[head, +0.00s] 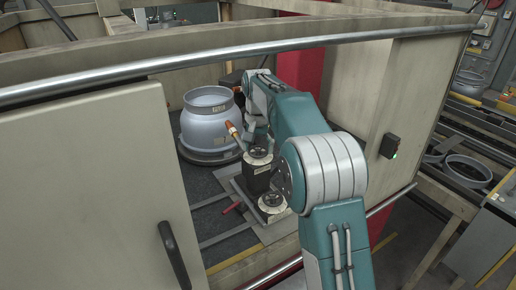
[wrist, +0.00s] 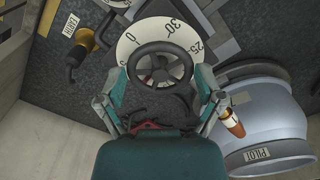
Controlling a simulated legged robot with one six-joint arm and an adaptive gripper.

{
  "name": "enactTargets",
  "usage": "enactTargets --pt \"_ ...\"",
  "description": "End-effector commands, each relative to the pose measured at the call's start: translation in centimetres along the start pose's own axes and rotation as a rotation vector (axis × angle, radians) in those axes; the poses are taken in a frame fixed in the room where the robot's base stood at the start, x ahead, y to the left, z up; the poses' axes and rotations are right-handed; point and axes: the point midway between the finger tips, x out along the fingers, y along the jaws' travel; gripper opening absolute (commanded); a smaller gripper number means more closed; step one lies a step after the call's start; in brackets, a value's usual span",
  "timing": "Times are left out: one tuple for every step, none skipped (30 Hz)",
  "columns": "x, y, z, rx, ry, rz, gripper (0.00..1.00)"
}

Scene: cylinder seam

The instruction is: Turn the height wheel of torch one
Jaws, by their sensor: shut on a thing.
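A black spoked handwheel (wrist: 160,46) sits over a white round dial (wrist: 125,46) with numbers such as 30 in the wrist view. My gripper (wrist: 161,75) has one finger on each side of the wheel and is shut on its rim. A torch with an orange-and-white nozzle (wrist: 231,121) is to the right of the gripper; it also shows in the head view (head: 234,130). In the head view two dial-topped posts stand by my arm, one farther (head: 257,156) and one nearer (head: 272,203). My arm partly hides this area, and no torch number is readable.
A grey cylinder (head: 208,122) labelled PILOT (wrist: 262,120) stands close to the torch. A pale panel with a dark handle (head: 173,255) and a metal rail (head: 250,52) bound the cell.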

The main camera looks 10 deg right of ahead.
Motion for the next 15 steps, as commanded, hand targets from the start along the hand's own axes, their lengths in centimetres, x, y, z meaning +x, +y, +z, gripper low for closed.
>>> enactTargets --pt "0.39 -0.08 0.12 -0.001 -0.009 0.002 0.39" --pt "0.39 -0.08 0.12 -0.001 -0.009 0.002 0.39" --pt "0.39 -0.08 0.12 -0.002 -0.009 0.002 0.39" --pt "0.39 -0.08 0.12 -0.002 -0.009 0.002 0.39" --pt "0.4 -0.08 0.12 -0.002 -0.009 0.002 0.39" --pt "0.4 -0.08 0.12 -0.002 -0.009 0.002 0.39" --pt "0.4 -0.08 0.12 -0.002 -0.009 0.002 0.39" --pt "0.4 -0.08 0.12 -0.002 -0.009 0.002 0.95" --pt "0.38 -0.08 0.11 -0.003 -0.009 0.002 1.0" --pt "0.36 -0.08 0.1 -0.003 -0.008 0.002 1.0" --pt "0.33 -0.08 0.09 -0.003 -0.007 0.002 1.0" --pt "0.26 -0.06 0.1 -0.002 -0.006 0.001 1.0" --pt "0.21 -0.04 0.11 -0.002 -0.005 0.001 1.0" --pt "0.18 -0.03 0.11 -0.002 -0.005 0.001 1.0" --pt "0.15 -0.02 0.11 -0.002 -0.004 0.001 1.0"
